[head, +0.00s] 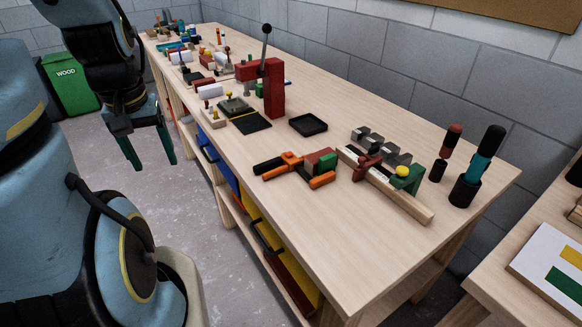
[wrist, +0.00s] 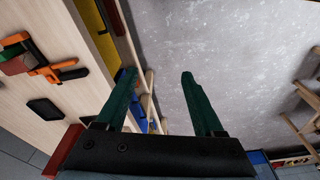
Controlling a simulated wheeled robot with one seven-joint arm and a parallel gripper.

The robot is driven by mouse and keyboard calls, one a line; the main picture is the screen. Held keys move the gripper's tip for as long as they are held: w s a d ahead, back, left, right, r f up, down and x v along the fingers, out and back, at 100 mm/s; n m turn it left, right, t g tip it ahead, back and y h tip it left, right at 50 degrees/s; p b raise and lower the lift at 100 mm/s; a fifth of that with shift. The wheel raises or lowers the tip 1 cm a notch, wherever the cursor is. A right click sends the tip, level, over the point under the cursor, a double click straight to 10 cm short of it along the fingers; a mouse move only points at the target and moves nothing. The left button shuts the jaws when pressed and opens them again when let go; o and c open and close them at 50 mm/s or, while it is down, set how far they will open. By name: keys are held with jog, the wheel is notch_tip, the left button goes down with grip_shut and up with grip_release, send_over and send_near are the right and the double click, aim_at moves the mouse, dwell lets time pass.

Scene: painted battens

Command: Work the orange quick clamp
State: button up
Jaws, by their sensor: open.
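The orange quick clamp (head: 295,168) lies on the workbench in the head view, near the bench's front edge. It has black handle parts at its left end and orange jaw parts at the right, beside a red and green block (head: 321,162). My gripper (head: 152,165) is open and empty, left of the bench over the floor, well apart from the clamp. Its two green fingers (wrist: 157,75) also show in the wrist view, spread apart with floor between them.
A red lever press (head: 273,88) stands behind the clamp. A black tray (head: 308,125) lies between them. To the right are a wooden batten fixture (head: 385,184) and a black cup (head: 465,190) with a tool. Yellow and blue drawers with handles line the bench front.

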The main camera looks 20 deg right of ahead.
grip_shut()
dwell(0.3)
dwell(1.0)
